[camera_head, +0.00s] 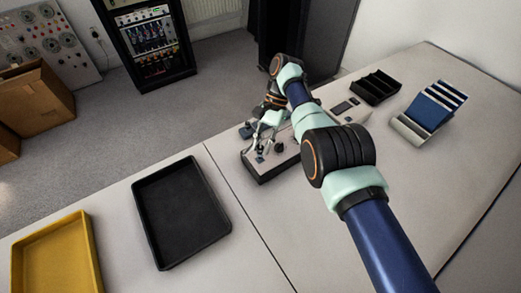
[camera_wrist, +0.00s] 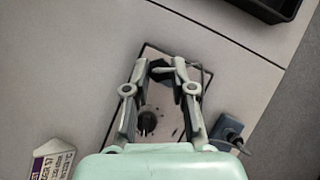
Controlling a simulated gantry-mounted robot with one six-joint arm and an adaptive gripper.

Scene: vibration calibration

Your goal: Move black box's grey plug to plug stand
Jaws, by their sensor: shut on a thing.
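The black box (camera_head: 262,177) has a light top panel with knobs and stands on the table under my arm. In the wrist view its dark-edged panel (camera_wrist: 153,122) lies below my fingers, with a black knob (camera_wrist: 147,121) showing between them. My gripper (camera_head: 261,141) is over the panel's left end; it also shows in the wrist view (camera_wrist: 161,68). It is shut on a small grey piece between the fingertips, apparently the grey plug (camera_wrist: 161,72). The plug's outline is hard to separate from the fingers. I cannot tell which thing is the plug stand.
A blue block with a cable (camera_wrist: 229,130) lies beside the box. A black divided holder (camera_head: 376,88) and a blue slotted rack (camera_head: 432,108) stand to the right. A black tray (camera_head: 183,263) and a yellow tray (camera_head: 92,243) lie at left. The table's right front is clear.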

